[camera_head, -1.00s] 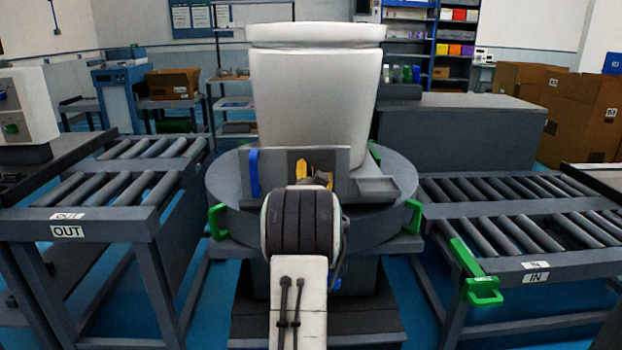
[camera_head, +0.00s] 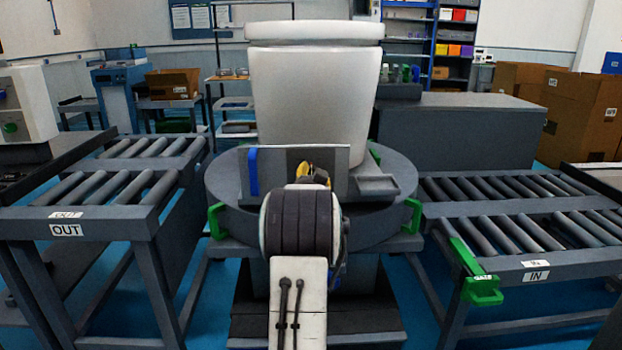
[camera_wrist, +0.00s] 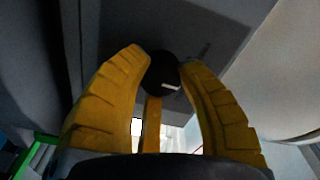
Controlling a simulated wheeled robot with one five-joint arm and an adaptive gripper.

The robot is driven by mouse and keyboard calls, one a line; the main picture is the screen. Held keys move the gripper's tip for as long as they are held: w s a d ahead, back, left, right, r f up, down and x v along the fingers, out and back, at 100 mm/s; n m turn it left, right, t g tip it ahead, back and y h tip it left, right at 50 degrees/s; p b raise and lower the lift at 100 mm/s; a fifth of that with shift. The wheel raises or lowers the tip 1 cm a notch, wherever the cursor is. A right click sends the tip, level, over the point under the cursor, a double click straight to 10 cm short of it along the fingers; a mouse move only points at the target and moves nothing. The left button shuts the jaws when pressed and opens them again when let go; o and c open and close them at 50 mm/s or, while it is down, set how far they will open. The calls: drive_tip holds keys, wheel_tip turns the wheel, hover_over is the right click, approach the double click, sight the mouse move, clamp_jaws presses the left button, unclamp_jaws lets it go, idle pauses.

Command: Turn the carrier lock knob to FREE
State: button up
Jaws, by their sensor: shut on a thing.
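The carrier lock knob (camera_wrist: 163,73) is a dark round knob with a short white mark, seen in the wrist view on a grey panel (camera_wrist: 215,35). My gripper (camera_wrist: 165,80) has yellow ribbed fingers, one on each side of the knob, and is shut on it. In the head view my gripper (camera_head: 318,176) shows only as a bit of yellow at the grey panel (camera_head: 335,160), and my arm hides the knob there. A FREE label cannot be made out. A white toilet (camera_head: 312,100) stands on the round turntable (camera_head: 225,190) behind the panel.
A blue handle (camera_head: 253,172) is at the panel's left, and a small grey tray (camera_head: 378,184) at its right. Green clamps (camera_head: 217,220) sit on the turntable's rim. The OUT roller conveyor (camera_head: 100,200) is on the left, the IN conveyor (camera_head: 520,225) on the right.

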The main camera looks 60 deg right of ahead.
drive_tip(key=shift+f+b, duration=0.25)
drive_tip(key=shift+b, duration=0.25)
drive_tip(key=n+b, duration=0.6)
drive_tip(key=b, duration=0.6)
drive_tip(key=shift+w+f+n+h, duration=0.1)
drive_tip(key=shift+n+h, duration=0.2)
drive_tip(key=shift+n, duration=0.1)
drive_tip(key=shift+t+b, duration=0.3)
